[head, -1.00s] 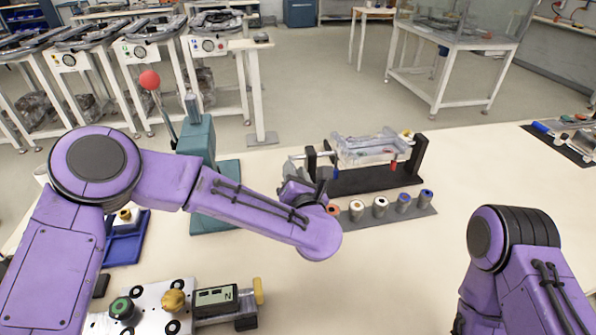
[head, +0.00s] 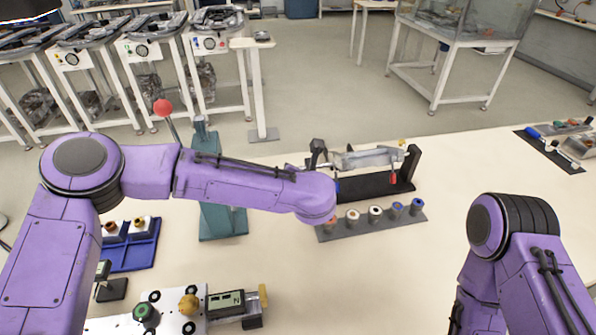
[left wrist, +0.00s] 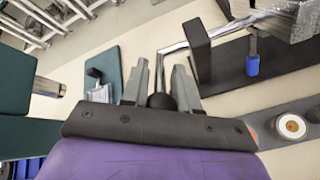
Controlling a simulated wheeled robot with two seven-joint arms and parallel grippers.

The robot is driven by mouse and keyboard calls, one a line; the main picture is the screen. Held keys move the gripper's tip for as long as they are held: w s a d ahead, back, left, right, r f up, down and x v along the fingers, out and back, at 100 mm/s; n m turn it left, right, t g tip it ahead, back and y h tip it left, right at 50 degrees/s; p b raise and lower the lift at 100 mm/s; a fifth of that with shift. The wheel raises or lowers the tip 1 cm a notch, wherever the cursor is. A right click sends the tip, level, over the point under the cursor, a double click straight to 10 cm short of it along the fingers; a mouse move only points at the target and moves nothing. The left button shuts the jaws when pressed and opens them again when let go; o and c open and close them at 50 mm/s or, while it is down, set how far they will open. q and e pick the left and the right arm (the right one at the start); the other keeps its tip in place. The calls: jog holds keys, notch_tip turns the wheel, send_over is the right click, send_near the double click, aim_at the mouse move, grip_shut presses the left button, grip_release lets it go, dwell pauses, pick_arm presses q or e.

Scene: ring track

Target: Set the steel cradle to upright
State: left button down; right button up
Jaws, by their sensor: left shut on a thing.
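The steel cradle (head: 370,158) hangs between two black posts on a black base (head: 375,187) at the table's far side. It shows narrow, almost edge-on, in the head view; its exact tilt is hard to tell. A red tab (head: 393,178) hangs at its right end, and a blue tab (left wrist: 252,65) shows in the left wrist view. A bent steel crank (left wrist: 172,50) runs from the near post to a black knob (left wrist: 162,100). My left gripper (left wrist: 160,78) is shut on this knob, fingers either side; my forearm hides it in the head view. My right gripper is out of view.
A grey strip (head: 345,230) with several coloured rollers lies just in front of the cradle base. A teal press (head: 222,222) with a red-ball lever stands left. A blue tray (head: 135,262) and a gauge fixture (head: 225,300) are nearer. The table's middle right is clear.

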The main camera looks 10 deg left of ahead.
pick_arm(q)
jog(key=shift+w+r+g+p, duration=0.2)
jog(key=shift+r+g+p, duration=0.1)
jog(key=shift+r+p, duration=0.2)
dwell(0.4)
jog(key=c, duration=0.9)
grip_release()
jog(key=shift+o, duration=0.2)
jog(key=shift+f, duration=0.1)
jog(key=shift+s+d, duration=0.1)
jog(key=shift+s, duration=0.15)
jog(key=b+v, duration=0.2)
jog(key=v, duration=0.8)
jog(key=shift+r, duration=0.25)
